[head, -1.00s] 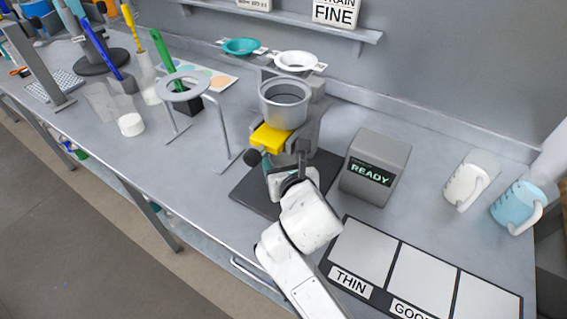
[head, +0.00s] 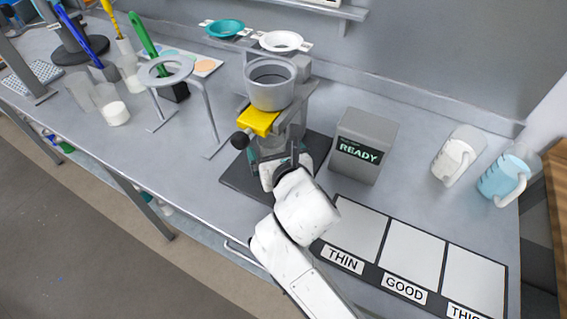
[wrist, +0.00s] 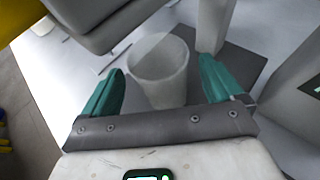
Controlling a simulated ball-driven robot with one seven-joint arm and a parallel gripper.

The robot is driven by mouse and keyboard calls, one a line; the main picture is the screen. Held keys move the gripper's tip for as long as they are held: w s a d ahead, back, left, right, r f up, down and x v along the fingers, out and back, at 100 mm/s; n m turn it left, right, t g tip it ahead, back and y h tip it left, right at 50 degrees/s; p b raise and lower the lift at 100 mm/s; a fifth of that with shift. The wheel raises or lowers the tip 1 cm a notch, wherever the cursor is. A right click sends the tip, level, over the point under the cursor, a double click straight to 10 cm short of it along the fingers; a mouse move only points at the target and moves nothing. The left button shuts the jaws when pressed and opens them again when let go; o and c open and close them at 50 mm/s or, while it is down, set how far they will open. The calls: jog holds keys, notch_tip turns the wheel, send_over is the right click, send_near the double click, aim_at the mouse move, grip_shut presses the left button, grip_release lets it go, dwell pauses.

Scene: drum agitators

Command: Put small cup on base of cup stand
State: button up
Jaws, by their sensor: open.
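The small cup (wrist: 158,75), pale and translucent, stands upright between my gripper's two teal fingers in the wrist view, with a narrow gap on each side. My gripper (wrist: 160,85) is open. In the head view my gripper (head: 284,160) is low at the front of the cup stand (head: 293,115), above its dark base (head: 240,183). The small cup is hard to make out there. The base (wrist: 236,68) shows behind and right of the cup in the wrist view. I cannot tell whether the cup's bottom touches it.
A large grey cup (head: 271,92) sits on the stand above a yellow block (head: 258,121). A grey READY box (head: 365,130) is close on the right. A ring stand (head: 165,72) is on the left. Labelled panels (head: 411,253) lie at the front right; two jugs (head: 459,155) (head: 505,178) stand beyond.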

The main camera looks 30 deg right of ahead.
jog(key=v, duration=0.9)
